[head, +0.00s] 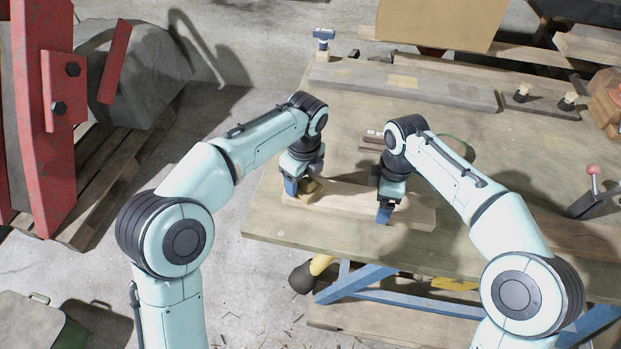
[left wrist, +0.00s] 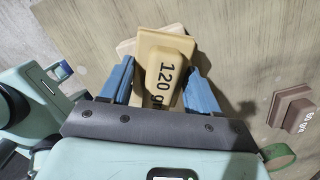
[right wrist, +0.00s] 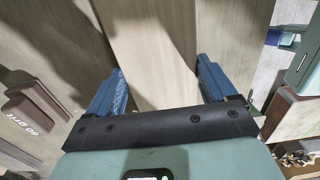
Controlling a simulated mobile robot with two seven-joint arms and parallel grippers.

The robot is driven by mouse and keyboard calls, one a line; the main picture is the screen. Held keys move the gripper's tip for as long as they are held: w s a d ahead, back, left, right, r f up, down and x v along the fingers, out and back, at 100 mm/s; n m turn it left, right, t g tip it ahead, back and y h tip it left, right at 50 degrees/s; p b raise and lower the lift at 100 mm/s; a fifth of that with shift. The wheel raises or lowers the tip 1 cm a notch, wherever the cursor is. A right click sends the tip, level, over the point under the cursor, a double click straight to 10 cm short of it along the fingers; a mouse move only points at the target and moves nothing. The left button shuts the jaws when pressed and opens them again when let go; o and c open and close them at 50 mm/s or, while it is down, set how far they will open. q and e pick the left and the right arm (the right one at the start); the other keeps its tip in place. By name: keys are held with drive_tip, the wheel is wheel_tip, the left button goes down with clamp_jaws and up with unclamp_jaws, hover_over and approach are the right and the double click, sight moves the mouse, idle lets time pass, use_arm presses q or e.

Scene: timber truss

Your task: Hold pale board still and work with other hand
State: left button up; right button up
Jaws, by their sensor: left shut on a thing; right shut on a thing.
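The pale board (head: 418,214) lies flat along the near edge of the workbench. My right gripper (head: 384,215) is shut on it, with one finger on each side of the board (right wrist: 150,45) in the right wrist view. My left gripper (head: 293,187) is shut on a tan sanding block (left wrist: 165,62) marked 120, above the board's left end. The block (head: 310,191) partly shows beside the fingers in the head view. A corner of the board shows behind the block in the left wrist view; whether they touch I cannot tell.
A brown-red 60 grit block (left wrist: 291,107) lies on the bench behind the board, between my arms. A long grey timber (head: 440,87) lies across the back of the workbench (head: 280,215). Clamps (head: 323,42) stand around it. A green ring (head: 455,146) lies behind my right arm.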

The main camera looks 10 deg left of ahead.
use_arm(q)
drive_tip(key=shift+a+f, duration=0.15)
drive_tip(key=shift+a, duration=0.45)
use_arm(e)
drive_tip(key=shift+r, duration=0.1)
use_arm(q)
drive_tip(key=shift+d+r, duration=0.1)
drive_tip(key=shift+r, duration=3.6)
use_arm(e)
drive_tip(key=o, duration=1.2)
wheel_tip(320, 180, up, 12)
drive_tip(key=shift+f, duration=0.1)
